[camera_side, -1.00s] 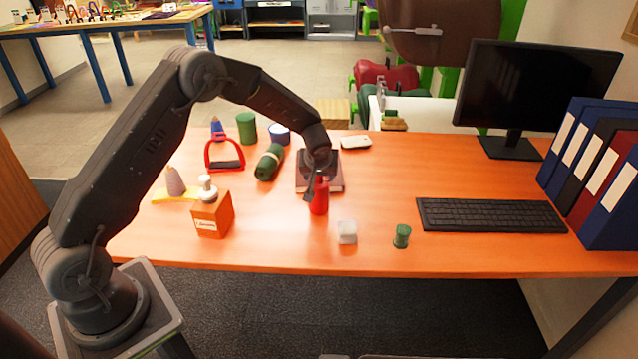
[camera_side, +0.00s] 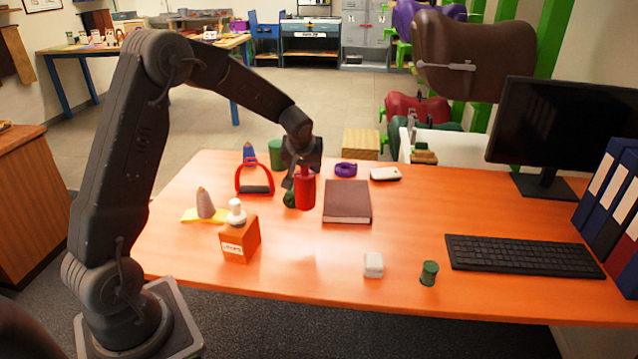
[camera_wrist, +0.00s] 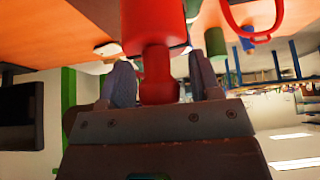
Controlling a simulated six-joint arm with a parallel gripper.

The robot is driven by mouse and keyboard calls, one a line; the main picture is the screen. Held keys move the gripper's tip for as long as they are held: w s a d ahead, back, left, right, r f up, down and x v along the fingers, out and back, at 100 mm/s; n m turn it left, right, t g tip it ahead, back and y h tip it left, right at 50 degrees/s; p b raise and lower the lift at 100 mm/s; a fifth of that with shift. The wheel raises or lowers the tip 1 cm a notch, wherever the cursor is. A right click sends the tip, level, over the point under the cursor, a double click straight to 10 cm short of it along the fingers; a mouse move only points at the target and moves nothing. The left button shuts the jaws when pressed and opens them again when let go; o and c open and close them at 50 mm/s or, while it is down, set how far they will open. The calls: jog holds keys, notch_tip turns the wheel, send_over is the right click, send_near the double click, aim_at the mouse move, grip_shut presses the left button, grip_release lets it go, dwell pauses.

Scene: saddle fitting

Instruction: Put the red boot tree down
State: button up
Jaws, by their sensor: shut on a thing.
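The red boot tree (camera_side: 305,191) is upright in my gripper (camera_side: 302,168), just left of the dark brown book (camera_side: 347,203) in the side view. My gripper is shut on its narrow upper part. The side view does not clearly show whether its bottom touches the orange table (camera_side: 300,245). In the wrist view the red boot tree (camera_wrist: 152,22) sits between the two fingers of my gripper (camera_wrist: 160,80), its wide body at the top of the picture.
A green roll (camera_side: 289,198) is partly hidden behind the boot tree. A red stirrup (camera_side: 255,188) stands to its left, an orange bottle (camera_side: 239,241) front left. A purple ring (camera_side: 345,169) lies behind the book. The table is clear in front of the boot tree.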

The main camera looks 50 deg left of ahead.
jog(key=s+a+f+n, duration=0.1)
jog(key=a+f, duration=0.1)
jog(key=f, duration=0.3)
jog(key=s+a+f+n, duration=0.1)
jog(key=a+f, duration=0.1)
jog(key=f, duration=0.3)
jog(key=shift+s+f+g+y, duration=0.2)
jog(key=shift+s+g+y, duration=0.1)
jog(key=shift+g, duration=0.1)
jog(key=shift+f, duration=0.1)
jog(key=o, duration=1.3)
